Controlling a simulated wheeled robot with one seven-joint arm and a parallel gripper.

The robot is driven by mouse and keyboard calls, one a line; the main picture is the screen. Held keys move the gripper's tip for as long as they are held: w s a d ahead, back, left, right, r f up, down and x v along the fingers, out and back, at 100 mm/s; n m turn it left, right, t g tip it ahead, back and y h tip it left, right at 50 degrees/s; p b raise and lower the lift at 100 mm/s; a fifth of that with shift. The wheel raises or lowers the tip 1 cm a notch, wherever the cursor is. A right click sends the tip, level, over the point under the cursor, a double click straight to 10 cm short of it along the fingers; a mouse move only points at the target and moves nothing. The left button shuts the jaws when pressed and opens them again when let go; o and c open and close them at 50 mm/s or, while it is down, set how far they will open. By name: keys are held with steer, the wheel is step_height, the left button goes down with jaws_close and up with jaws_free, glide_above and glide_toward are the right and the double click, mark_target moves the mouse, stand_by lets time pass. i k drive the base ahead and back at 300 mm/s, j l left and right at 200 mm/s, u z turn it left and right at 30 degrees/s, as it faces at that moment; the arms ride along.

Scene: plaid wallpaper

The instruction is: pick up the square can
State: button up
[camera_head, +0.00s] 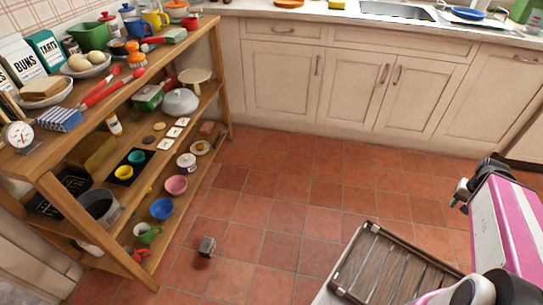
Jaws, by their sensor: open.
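A small grey, box-shaped item (207,245) stands on the red tile floor, a little right of the wooden shelf's lower front corner. It is the only square can-like thing on the open floor, but it is too small to read any label. My gripper (462,194) is at the right edge, at the dark end of my pink arm. Its jaws are small and partly hidden in this view; they are open, with nothing seen between them. It is far to the right of the can and apart from it.
A wooden shelf (216,80) crowded with dishes, bowls and boxes fills the left side. Cream cabinets (277,82) with a sink (398,11) above run along the back. A slatted panel (395,272) fills the lower right. Tile floor between is clear.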

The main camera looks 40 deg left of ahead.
mark_target(208, 246)
steer(key=i, duration=1.95)
steer(key=i+u, duration=0.2)
steer(key=u, duration=0.25)
steer(key=i+l+u, duration=0.1)
steer(key=u, duration=0.3)
steer(key=i+l+u, duration=0.2)
steer(key=u, duration=0.25)
steer(key=i+u, duration=0.1)
steer(key=u, duration=4.1)
steer(key=i+l, duration=0.15)
steer(key=i, duration=0.2)
